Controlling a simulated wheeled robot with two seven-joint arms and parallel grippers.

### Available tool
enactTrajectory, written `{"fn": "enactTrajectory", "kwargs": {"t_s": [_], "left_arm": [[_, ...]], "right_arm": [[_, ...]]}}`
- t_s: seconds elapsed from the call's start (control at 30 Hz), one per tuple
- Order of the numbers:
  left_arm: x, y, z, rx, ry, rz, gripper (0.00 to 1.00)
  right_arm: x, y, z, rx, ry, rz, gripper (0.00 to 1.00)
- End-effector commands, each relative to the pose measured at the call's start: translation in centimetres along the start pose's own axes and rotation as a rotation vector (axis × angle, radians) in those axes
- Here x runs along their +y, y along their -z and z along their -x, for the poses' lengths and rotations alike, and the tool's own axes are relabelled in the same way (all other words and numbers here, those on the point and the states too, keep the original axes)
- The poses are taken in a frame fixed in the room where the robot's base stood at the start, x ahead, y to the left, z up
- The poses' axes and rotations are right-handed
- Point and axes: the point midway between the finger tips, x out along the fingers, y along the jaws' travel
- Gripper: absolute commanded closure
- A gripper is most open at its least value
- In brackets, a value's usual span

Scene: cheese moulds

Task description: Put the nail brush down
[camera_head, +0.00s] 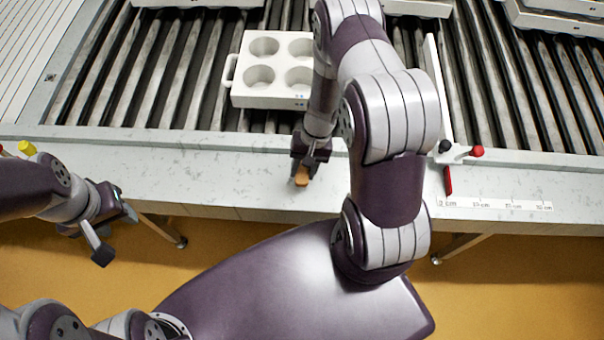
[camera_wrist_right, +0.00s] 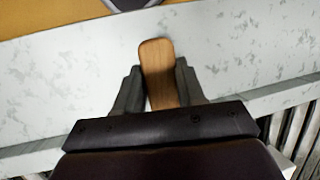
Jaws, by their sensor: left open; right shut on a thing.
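The nail brush (camera_head: 302,179) shows as a small wooden block at the tips of my right gripper (camera_head: 304,168), over the pale ledge in front of the rollers. In the right wrist view its wooden back (camera_wrist_right: 158,68) stands between the two fingers of my right gripper (camera_wrist_right: 158,88), which are shut on it. Its bristles are hidden. I cannot tell whether it touches the ledge. My left gripper (camera_head: 101,235) is open and empty at the left, out over the yellow floor in front of the ledge.
The pale ledge (camera_head: 230,175) is bare on both sides of the brush. A white mould block (camera_head: 272,100) with round wells stands on the rollers behind.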

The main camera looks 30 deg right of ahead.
Motion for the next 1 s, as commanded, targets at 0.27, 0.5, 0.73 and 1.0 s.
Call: {"fn": "enactTrajectory", "kwargs": {"t_s": [0.27, 0.5, 0.73, 1.0], "left_arm": [[0.0, 0.0, 0.3, 0.0, 0.0, 0.0, 0.55], [0.0, 0.0, 0.3, 0.0, 0.0, 0.0, 0.55], [0.0, 0.0, 0.0, 0.0, 0.0, 0.0, 0.55], [0.0, 0.0, -0.1, 0.0, 0.0, 0.0, 0.55]], "right_arm": [[0.5, 0.9, -4.0, -0.002, 0.0, 0.0, 1.0], [0.5, 1.0, -4.2, 0.0, 0.0, 0.001, 1.0], [0.6, 1.1, -4.5, -0.001, 0.0, 0.001, 0.51], [0.7, 1.1, -4.5, 0.0, -0.001, 0.001, 0.51]]}}
